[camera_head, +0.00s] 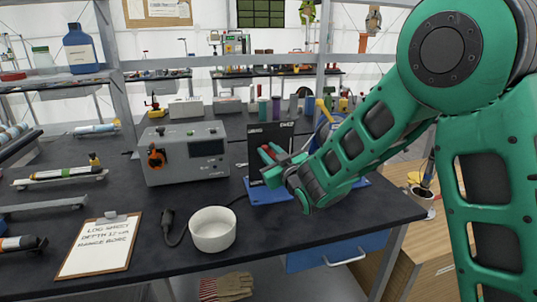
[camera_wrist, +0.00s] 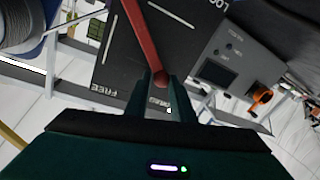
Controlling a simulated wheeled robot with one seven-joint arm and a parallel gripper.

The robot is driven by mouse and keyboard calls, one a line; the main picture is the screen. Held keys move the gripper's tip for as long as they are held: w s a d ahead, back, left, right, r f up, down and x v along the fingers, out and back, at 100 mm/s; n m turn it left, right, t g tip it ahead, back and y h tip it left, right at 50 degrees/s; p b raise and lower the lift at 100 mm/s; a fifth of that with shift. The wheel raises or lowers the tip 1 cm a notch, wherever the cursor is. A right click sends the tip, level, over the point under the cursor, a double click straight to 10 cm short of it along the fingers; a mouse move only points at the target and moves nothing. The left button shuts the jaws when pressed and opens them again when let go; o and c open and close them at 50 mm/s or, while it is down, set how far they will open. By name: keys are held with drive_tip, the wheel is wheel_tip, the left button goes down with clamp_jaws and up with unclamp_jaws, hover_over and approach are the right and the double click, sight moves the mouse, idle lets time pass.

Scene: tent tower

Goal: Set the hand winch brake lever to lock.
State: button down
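The winch brake panel (camera_head: 268,137) is a dark upright plate on a blue base (camera_head: 267,192) on the workbench. In the wrist view the panel (camera_wrist: 118,58) reads FREE at lower left, with a partly cut-off "LOC" at upper right. The red brake lever (camera_wrist: 143,38) runs across it from the top edge to a rounded end between my fingertips. My gripper (camera_wrist: 162,84) is at that end, with a narrow gap between its fingers. Whether they press on the lever is unclear. In the head view my gripper (camera_head: 277,168) is in front of the panel and partly hides the lever.
A grey control box (camera_head: 182,152) with an orange knob stands left of the panel. A white bowl (camera_head: 212,229), a black handheld connector (camera_head: 170,225) and a clipboard (camera_head: 100,246) lie nearer the front. A cable drum (camera_wrist: 22,24) is beside the panel in the wrist view.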

drive_tip(key=shift+a+f, duration=0.1)
drive_tip(key=shift+f, duration=0.05)
drive_tip(key=a+f+n, duration=0.1)
drive_tip(key=f+n, duration=0.1)
drive_tip(key=a+f+n, duration=0.1)
drive_tip(key=n, duration=0.1)
drive_tip(key=s+a+f+n, duration=0.1)
drive_tip(key=f, duration=0.1)
drive_tip(key=shift+a+f+n+g+h, duration=0.1)
drive_tip(key=shift+f+n+g+h, duration=0.25)
drive_tip(key=shift+n+g+h, duration=0.05)
drive_tip(key=shift+s+a+f+n, duration=0.1)
drive_tip(key=shift+a+f+n, duration=0.1)
drive_tip(key=shift+f+n, duration=1.1)
drive_tip(key=shift+f, duration=0.2)
drive_tip(key=shift+d+f, duration=0.1)
drive_tip(key=shift+f, duration=0.1)
drive_tip(key=c, duration=1.6)
unclamp_jaws()
drive_tip(key=shift+r, duration=0.15)
